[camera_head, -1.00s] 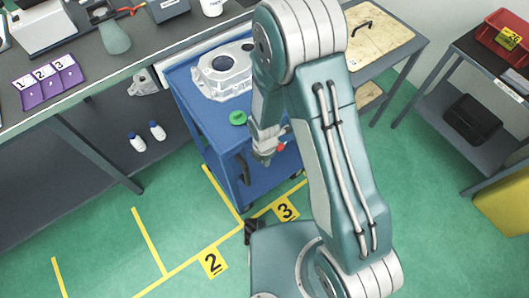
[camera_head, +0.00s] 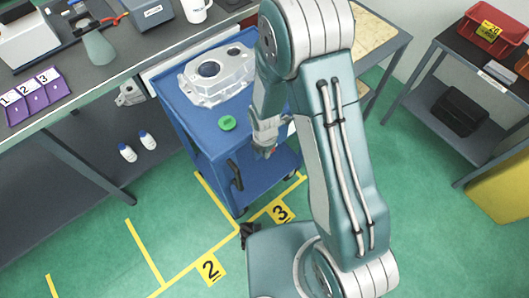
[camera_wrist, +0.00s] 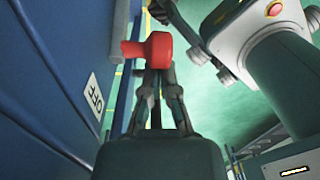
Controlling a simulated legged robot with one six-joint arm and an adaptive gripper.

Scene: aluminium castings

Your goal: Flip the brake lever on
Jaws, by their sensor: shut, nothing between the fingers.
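The red brake lever knob (camera_wrist: 148,50) shows in the wrist view, just past my gripper's fingertips (camera_wrist: 156,74). The fingers are shut and the knob lies in front of them, not between them. I cannot tell whether they touch it. In the head view my gripper (camera_head: 264,150) points down at the front right of the blue cart (camera_head: 215,130).
The cart's dark handle (camera_head: 235,175) is left of my gripper. A workbench (camera_head: 100,75) stands at left and a shelf (camera_head: 450,105) at right. Green floor in front is clear.

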